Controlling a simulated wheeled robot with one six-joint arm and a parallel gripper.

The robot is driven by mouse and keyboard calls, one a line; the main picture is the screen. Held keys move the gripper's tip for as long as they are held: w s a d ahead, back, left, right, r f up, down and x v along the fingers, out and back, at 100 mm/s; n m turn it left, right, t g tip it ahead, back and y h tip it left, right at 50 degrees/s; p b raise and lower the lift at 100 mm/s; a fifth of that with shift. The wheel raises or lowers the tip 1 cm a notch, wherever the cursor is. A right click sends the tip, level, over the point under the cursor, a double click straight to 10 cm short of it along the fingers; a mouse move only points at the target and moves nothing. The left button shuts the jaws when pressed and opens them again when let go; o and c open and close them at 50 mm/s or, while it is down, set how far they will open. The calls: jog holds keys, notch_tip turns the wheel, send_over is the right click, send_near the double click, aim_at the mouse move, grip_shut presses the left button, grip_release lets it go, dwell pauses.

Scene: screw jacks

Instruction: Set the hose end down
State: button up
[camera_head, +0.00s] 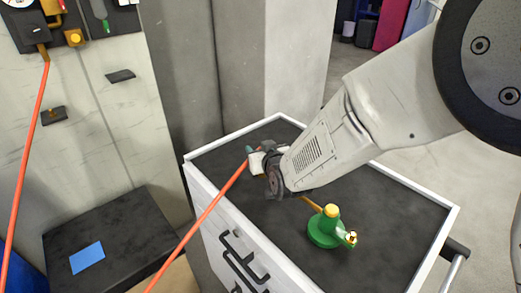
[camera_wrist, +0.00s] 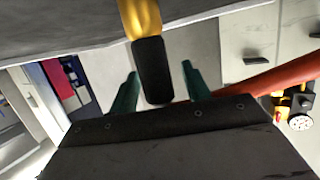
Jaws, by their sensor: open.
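An orange hose (camera_head: 208,208) rises from the bottom of the head view to my gripper (camera_head: 252,155), over the cart's far left edge. It also shows in the wrist view (camera_wrist: 275,75), passing out of sight behind the gripper body. My gripper's two green fingers (camera_wrist: 160,85) are apart. A black grip on a yellow rod (camera_wrist: 153,70) lies between them in the picture, with a gap on each side.
The jack stands on the dark cart top (camera_head: 395,215), which has a white raised rim and clear room around the jack. A low black table (camera_head: 125,220) with a blue patch (camera_head: 87,258) stands left. The hose's other stretch hangs from a wall panel (camera_head: 32,32).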

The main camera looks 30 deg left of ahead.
jog(key=v, duration=1.2)
jog(key=shift+r, duration=0.1)
jog(key=w+d+r+m+g+h, duration=0.1)
jog(key=d+r+m+h, duration=0.15)
jog(key=d, duration=0.75)
jog(key=w+d+r+m+h, duration=0.1)
jog(key=w+d+r+h, duration=0.15)
jog(key=d, duration=0.75)
jog(key=w+d+r+m+g+h, duration=0.1)
jog(key=d+r+m+h, duration=0.15)
jog(key=d, duration=0.75)
jog(key=s+d+r+m+g+h, duration=0.2)
jog(key=s+d+g, duration=0.1)
jog(key=s+d, duration=0.7)
jog(key=s+d+r+m+g+h, duration=0.2)
jog(key=s+d+g, duration=0.1)
jog(key=s+d, duration=0.8)
jog(key=shift+s+d, duration=0.3)
jog(key=shift+s, duration=0.2)
